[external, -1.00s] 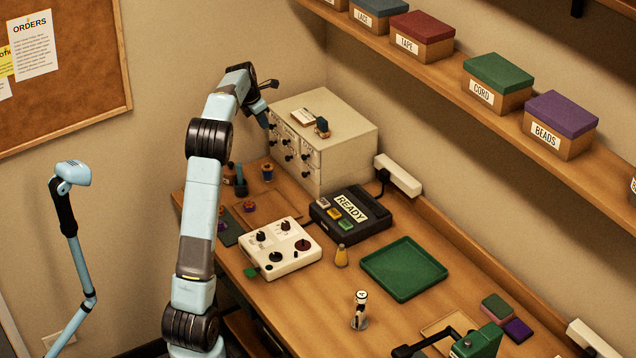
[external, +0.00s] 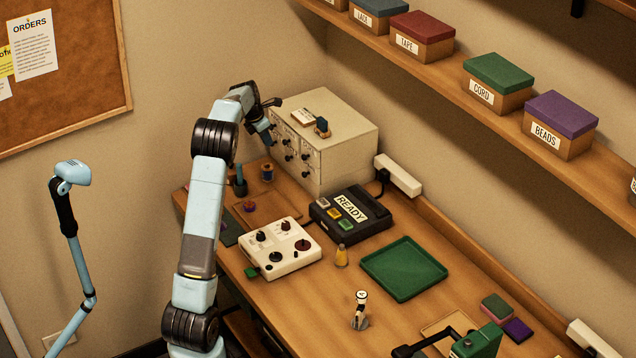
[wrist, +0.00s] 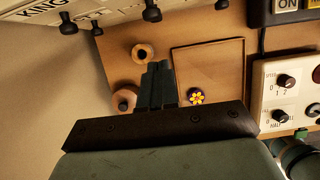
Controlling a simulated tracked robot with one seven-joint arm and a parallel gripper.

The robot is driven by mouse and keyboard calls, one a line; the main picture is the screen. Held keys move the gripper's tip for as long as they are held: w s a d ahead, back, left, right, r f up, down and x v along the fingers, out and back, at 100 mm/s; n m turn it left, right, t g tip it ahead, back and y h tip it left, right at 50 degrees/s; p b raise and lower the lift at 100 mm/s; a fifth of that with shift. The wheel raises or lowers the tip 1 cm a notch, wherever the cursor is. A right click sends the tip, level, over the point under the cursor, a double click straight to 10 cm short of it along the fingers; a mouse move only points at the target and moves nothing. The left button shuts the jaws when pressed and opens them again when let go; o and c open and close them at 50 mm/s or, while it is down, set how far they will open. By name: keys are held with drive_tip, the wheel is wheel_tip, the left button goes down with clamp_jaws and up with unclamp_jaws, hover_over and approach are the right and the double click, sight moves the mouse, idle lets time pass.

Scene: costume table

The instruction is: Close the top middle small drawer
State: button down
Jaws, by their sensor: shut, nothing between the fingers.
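The pale drawer cabinet (external: 345,150) stands at the back left of the table, with rows of small drawers and black knobs on its front. My gripper (external: 271,141) is at the upper left of that front, with its fingers shut and empty. It and my wrist cover part of the top row, so I cannot tell how far the top middle drawer stands out. In the wrist view the shut fingers (wrist: 160,85) show over the tabletop, and the cabinet front with several black knobs (wrist: 152,12) runs along the top edge. Contact with a drawer is not clear.
Spools (wrist: 143,52) and a yellow-flowered item (wrist: 197,96) lie below the drawers. A cream control box (external: 283,250), a black READY box (external: 350,213) and a green tray (external: 404,268) stand to the right. A card (external: 305,116) and a small blue item lie on the cabinet.

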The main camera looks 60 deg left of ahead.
sight(284, 141)
drive_tip(key=w, duration=0.2)
drive_tip(key=w+f, duration=0.1)
drive_tip(key=w, duration=0.1)
drive_tip(key=shift+w+f, duration=0.15)
drive_tip(key=shift+w+d, duration=0.1)
drive_tip(key=shift+w, duration=1.05)
